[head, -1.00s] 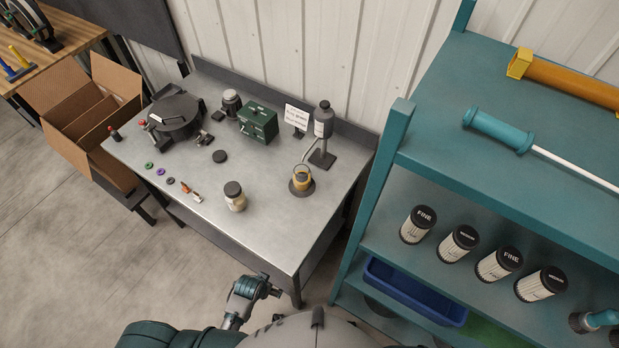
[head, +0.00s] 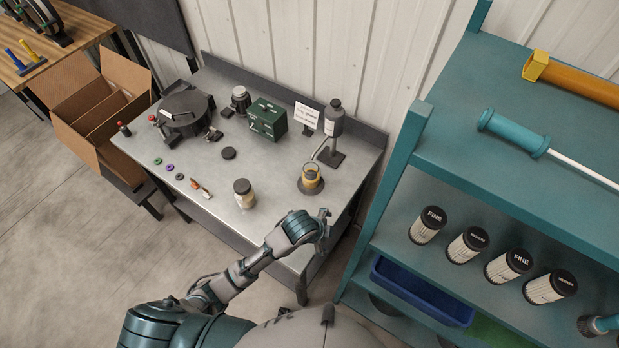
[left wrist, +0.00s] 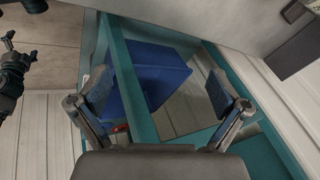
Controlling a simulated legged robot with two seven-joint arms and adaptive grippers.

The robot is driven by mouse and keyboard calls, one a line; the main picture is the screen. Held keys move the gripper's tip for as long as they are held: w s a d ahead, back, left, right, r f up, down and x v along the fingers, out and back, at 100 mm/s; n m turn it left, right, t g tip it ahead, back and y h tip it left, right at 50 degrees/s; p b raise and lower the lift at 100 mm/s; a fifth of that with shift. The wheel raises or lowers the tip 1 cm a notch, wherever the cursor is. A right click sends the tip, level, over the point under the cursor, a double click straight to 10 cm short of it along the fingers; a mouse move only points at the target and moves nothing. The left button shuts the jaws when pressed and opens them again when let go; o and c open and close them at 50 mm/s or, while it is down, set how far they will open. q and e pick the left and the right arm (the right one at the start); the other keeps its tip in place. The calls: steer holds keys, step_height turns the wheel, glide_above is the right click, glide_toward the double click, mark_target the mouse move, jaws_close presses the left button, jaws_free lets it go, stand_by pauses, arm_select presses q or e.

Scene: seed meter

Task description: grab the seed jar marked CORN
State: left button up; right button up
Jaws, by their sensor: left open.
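A pale jar with a dark lid (head: 244,194) stands upright near the front middle of the metal workbench in the head view. No CORN marking can be read on it. My left gripper (head: 324,222) is at the bench's front right corner, right of the jar and apart from it. In the left wrist view the left gripper (left wrist: 161,88) is open, with nothing between its fingers. My right gripper is not in view.
A teal shelf (head: 400,165) at right holds several canisters, some marked FINE (head: 428,224), and a blue bin (head: 420,292).

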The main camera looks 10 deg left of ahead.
arm_select(q)
steer(key=w+d+r+m+y, duration=0.1)
steer(key=w+d+r+m, duration=0.1)
steer(key=w+r+m, duration=0.3)
steer(key=m+t+y, duration=0.2)
steer(key=m+y, duration=0.3)
steer(key=m, duration=0.4)
glide_toward(314, 176)
steer(key=x, duration=0.8)
steer(key=shift+w+f, duration=0.15)
steer(key=shift+f, duration=0.05)
steer(key=shift+w+a+f+p, duration=0.1)
steer(key=shift+w+f+p, duration=0.2)
steer(key=shift+f, duration=0.2)
steer(key=x, duration=0.4)
steer(key=shift+a+f, duration=0.25)
steer(key=shift+a, duration=0.05)
steer(key=c, duration=1.6)
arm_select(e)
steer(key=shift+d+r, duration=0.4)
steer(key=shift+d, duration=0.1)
arm_select(q)
steer(key=shift+r, duration=0.15)
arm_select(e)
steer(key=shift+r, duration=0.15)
